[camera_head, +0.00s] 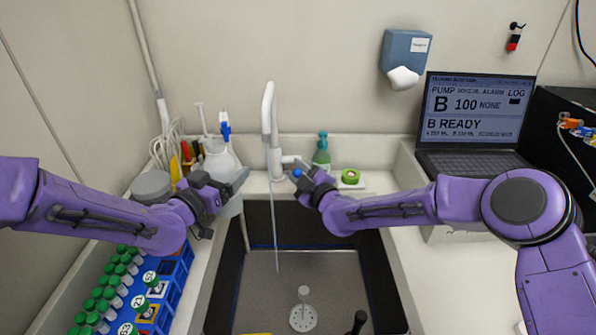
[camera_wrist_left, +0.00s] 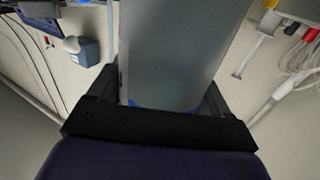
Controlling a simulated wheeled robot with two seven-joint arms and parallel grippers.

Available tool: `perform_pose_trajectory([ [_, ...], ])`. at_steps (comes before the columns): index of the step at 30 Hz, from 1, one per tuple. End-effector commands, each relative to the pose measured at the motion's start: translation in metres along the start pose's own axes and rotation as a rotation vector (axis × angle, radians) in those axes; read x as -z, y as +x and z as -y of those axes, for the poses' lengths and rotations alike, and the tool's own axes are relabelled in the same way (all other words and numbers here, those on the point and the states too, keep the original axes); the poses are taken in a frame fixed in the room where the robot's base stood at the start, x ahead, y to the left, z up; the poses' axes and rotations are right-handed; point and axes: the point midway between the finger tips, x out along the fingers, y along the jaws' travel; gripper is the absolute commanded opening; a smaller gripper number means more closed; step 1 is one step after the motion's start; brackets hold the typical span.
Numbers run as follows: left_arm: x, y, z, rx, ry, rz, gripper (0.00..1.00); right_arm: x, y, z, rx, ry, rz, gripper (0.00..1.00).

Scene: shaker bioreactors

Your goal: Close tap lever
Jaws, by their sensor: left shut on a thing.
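The white tap (camera_head: 269,130) stands at the back of the sink, and a thin stream of water (camera_head: 275,230) runs from it. The tap lever (camera_head: 291,160) sticks out to the right of the tap body. My right gripper (camera_head: 302,179) is at the lever's end, beside a small blue part; its fingers are too small and hidden to read. My left gripper (camera_head: 226,184) is shut on a pale translucent container (camera_head: 232,207) at the sink's left edge. The container (camera_wrist_left: 175,50) fills the space between the fingers in the left wrist view.
A green bottle (camera_head: 321,150) and a green tape roll (camera_head: 350,176) are right of the tap. A blue rack (camera_head: 176,285) of green-capped tubes is at lower left. A laptop (camera_head: 472,122) stands at right. The sink basin (camera_head: 325,270) has a drain strainer (camera_head: 303,317).

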Motion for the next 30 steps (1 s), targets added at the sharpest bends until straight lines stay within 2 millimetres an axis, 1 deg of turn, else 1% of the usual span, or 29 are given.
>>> perform_pose_trajectory([
  [3,0.003,0.000,0.000,0.000,0.000,-0.003,0.38,0.002,0.001,-0.001,0.004,0.000,0.000,0.00],
  [7,0.019,0.000,0.000,0.000,0.000,-0.003,0.38,0.012,0.006,-0.016,0.050,0.031,0.037,0.00],
  [9,0.024,0.000,0.000,0.000,0.000,-0.003,0.38,0.013,0.009,-0.021,0.079,0.055,0.063,0.00],
  [13,0.026,0.000,0.000,0.000,0.000,-0.002,0.38,0.013,0.011,-0.024,0.107,0.083,0.090,0.00],
  [20,0.024,0.000,0.000,0.000,0.000,-0.002,0.38,0.013,0.012,-0.025,0.105,0.086,0.090,0.00],
  [21,0.024,0.000,0.000,0.000,0.000,-0.002,0.38,0.013,0.012,-0.025,0.104,0.086,0.089,0.36],
  [22,0.024,0.000,0.000,0.000,0.000,-0.002,0.38,0.013,0.012,-0.025,0.104,0.086,0.089,0.39],
  [30,0.024,0.001,0.000,-0.001,0.000,-0.003,0.38,0.011,0.011,-0.024,0.105,0.086,0.091,0.39],
])
